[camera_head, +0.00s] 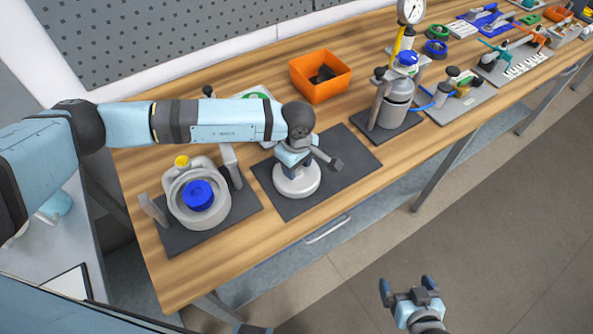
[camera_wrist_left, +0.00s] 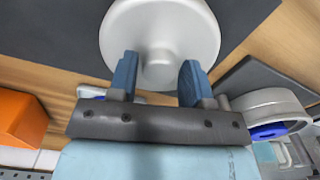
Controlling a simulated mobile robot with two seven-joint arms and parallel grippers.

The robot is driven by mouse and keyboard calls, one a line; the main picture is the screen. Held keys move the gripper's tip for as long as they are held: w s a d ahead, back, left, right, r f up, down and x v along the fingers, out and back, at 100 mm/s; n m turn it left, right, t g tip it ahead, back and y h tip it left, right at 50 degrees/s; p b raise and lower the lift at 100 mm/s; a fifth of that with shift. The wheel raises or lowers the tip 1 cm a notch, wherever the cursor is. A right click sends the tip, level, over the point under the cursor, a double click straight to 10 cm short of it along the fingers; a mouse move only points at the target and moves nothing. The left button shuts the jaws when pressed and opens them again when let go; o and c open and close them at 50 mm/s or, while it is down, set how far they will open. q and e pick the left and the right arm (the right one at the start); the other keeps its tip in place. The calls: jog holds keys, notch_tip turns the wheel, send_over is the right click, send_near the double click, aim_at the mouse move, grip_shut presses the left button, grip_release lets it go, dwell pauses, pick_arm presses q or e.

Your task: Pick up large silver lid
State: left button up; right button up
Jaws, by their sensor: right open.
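The large silver lid (camera_head: 297,181), a pale round disc with a central knob, is at the dark mat in the middle of the bench. It also fills the top of the left wrist view (camera_wrist_left: 200,35). My left gripper (camera_head: 293,160) is right over it, pointing down. In the left wrist view its two blue fingers (camera_wrist_left: 157,82) stand on either side of the knob (camera_wrist_left: 158,68). Whether they touch the knob is unclear. My right gripper (camera_head: 408,287) is open and empty, out in front of the bench above the floor.
A grey round vessel with a blue centre (camera_head: 198,195) stands on a mat at the left. An orange bin (camera_head: 320,76) is behind the lid. A silver cylinder (camera_head: 395,105) in a stand is to the right. The lid's mat (camera_head: 350,152) has clear space at its right.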

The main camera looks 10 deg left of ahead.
pick_arm(q)
jog(key=shift+r, duration=0.1)
grip_shut()
pick_arm(e)
jog(key=shift+a, duration=0.1)
